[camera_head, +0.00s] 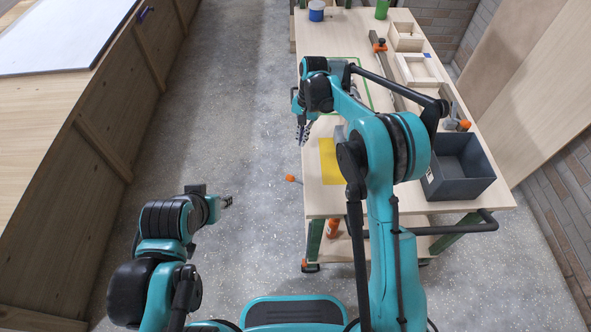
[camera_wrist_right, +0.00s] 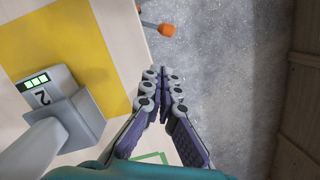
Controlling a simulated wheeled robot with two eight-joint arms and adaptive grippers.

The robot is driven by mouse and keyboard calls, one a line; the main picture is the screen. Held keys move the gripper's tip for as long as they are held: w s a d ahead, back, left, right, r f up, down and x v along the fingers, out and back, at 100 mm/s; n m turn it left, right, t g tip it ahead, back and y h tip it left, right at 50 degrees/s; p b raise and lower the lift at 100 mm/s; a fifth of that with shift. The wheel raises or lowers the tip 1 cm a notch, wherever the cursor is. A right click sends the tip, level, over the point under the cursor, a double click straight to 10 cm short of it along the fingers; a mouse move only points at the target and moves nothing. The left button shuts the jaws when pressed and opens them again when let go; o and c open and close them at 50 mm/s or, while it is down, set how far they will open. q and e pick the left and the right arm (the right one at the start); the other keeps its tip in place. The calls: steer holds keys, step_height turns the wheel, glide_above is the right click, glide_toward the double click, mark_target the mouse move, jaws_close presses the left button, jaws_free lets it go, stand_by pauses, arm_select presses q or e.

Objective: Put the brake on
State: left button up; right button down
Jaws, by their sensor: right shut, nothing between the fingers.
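A wooden workbench on castors (camera_head: 335,196) stands at the right. An orange-tipped lever (camera_head: 292,179) sticks out from its left side near the front; the orange tip also shows at the top of the right wrist view (camera_wrist_right: 167,29). I cannot tell for sure that this lever is the brake. My right gripper (camera_head: 302,138) is over the bench's left edge, farther back than the lever. In the wrist view its fingers (camera_wrist_right: 164,74) are shut and empty, apart from the lever. My left gripper (camera_head: 229,201) is over the aisle floor, left of the bench; its jaw state is unclear.
A yellow sheet (camera_head: 330,162), a dark bin (camera_head: 458,167) and wooden boxes (camera_head: 420,70) are on the bench. A grey device marked 2 (camera_wrist_right: 55,98) shows in the wrist view. An orange part (camera_head: 304,265) is by a front castor. A wooden counter (camera_head: 60,170) borders the clear aisle.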

mark_target(297, 181)
arm_select(q)
steer(key=shift+s+r, duration=0.25)
steer(key=shift+s, duration=0.25)
arm_select(e)
steer(key=shift+g, duration=0.4)
steer(key=f, duration=0.2)
steer(key=a+f, duration=0.1)
steer(key=f, duration=0.1)
steer(key=shift+a, duration=0.2)
arm_select(q)
step_height(297, 181, down, 4)
steer(key=b, duration=0.3)
steer(key=shift+r, duration=0.15)
arm_select(e)
steer(key=x, duration=0.9)
steer(key=shift+f, duration=0.4)
